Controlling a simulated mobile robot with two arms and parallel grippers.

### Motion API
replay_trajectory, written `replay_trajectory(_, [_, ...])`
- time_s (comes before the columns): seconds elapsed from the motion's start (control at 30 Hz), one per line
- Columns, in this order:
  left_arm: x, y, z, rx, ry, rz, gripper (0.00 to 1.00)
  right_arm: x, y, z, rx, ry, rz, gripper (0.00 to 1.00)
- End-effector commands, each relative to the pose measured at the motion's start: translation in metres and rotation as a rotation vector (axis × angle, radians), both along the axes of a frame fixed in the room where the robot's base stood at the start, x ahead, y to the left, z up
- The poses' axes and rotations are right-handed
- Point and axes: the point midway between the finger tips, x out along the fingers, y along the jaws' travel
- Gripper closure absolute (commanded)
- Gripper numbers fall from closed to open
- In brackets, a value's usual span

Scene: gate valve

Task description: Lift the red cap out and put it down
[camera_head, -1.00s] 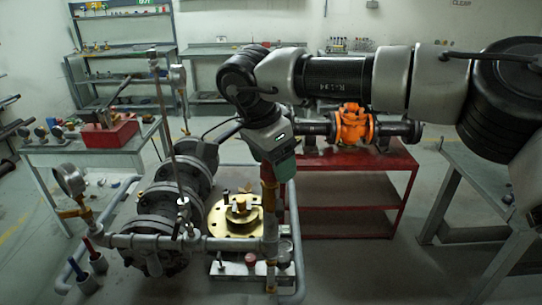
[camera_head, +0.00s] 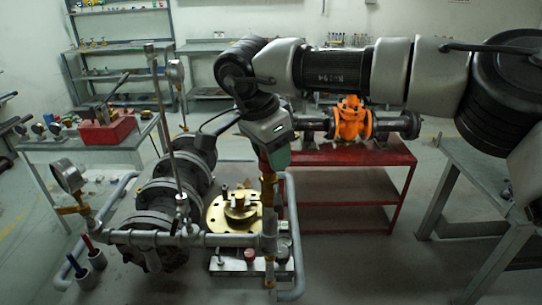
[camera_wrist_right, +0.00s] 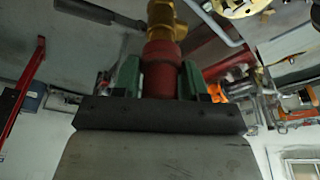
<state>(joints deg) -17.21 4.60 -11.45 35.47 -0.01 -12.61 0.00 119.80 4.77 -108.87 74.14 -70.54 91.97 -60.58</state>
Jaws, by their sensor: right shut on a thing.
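My right gripper (camera_head: 274,158) points down over the upright brass-coloured post (camera_head: 269,205) at the right corner of the pipe frame. In the right wrist view its green fingers (camera_wrist_right: 160,82) are shut on a red cylindrical cap (camera_wrist_right: 160,58). A brass fitting (camera_wrist_right: 164,18) sits in line just beyond the cap. I cannot tell whether the cap and fitting are touching or apart. In the head view the cap is mostly hidden by the fingers. My left gripper is not in view.
A gold flange (camera_head: 235,214) lies left of the post. A pressure gauge (camera_head: 66,176) and upright rods stand at the left. The red bench (camera_head: 370,155) with an orange valve (camera_head: 351,119) is behind. A grey table (camera_head: 478,185) stands at the right.

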Motion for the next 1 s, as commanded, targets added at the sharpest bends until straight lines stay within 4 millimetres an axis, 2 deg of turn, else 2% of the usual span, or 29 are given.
replay_trajectory(0.2, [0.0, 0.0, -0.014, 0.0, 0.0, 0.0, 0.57, 0.0, 0.0, 0.033, 0.003, -0.003, -0.002, 0.83])
replay_trajectory(0.4, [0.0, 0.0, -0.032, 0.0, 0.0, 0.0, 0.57, -0.048, 0.01, 0.058, 0.001, -0.003, 0.005, 0.83])
replay_trajectory(0.6, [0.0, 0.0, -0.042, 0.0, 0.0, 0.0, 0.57, -0.087, 0.018, 0.084, 0.0, -0.002, 0.002, 0.83])
replay_trajectory(0.8, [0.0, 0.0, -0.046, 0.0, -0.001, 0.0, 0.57, -0.109, 0.023, 0.099, -0.002, 0.001, 0.002, 0.83])
replay_trajectory(1.0, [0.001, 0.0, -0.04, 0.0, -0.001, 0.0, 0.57, -0.115, 0.024, 0.109, -0.001, 0.001, 0.001, 0.83])
